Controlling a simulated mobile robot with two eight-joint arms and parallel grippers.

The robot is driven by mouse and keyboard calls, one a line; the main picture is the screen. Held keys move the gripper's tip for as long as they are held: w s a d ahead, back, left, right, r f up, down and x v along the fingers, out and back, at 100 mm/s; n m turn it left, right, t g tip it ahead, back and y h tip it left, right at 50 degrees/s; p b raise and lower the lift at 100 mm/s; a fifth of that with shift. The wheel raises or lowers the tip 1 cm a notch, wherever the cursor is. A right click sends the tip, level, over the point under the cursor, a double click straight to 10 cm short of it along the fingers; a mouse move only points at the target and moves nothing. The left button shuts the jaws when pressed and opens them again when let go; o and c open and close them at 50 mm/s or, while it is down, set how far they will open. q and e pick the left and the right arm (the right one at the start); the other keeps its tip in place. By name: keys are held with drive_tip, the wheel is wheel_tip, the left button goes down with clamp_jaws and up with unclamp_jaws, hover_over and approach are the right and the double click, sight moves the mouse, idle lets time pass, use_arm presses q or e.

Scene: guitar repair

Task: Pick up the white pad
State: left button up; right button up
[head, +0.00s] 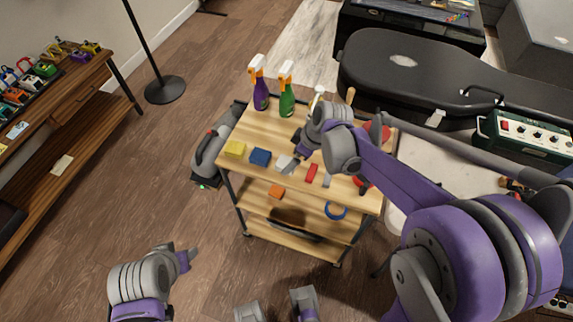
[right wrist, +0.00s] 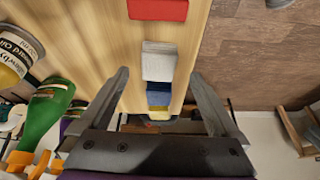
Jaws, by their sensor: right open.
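The white pad (head: 283,162) lies on the top shelf of the wooden cart (head: 233,168), between a blue pad and a red block. It also shows in the right wrist view (right wrist: 159,60), just ahead of the right gripper. My right gripper (right wrist: 160,76) is open and empty, with its fingers to either side of the pad's near end. In the head view the right gripper (head: 294,158) is just above the pad and partly covers it. My left gripper (head: 187,258) is away from the cart at lower left; its opening is unclear.
A blue pad (head: 260,157), a yellow pad (head: 235,149) and a red block (head: 311,173) lie in the same row. Purple (head: 260,90) and green (head: 287,97) spray bottles stand at the cart's back. A guitar case (head: 410,75) lies behind.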

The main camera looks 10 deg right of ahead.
sight(287, 163)
drive_tip(key=x, duration=0.4)
drive_tip(key=shift+w, duration=0.15)
drive_tip(key=c, duration=1.4)
wheel_tip(287, 163, up, 10)
drive_tip(key=shift+r+p, duration=0.1)
drive_tip(key=shift+p, duration=0.35)
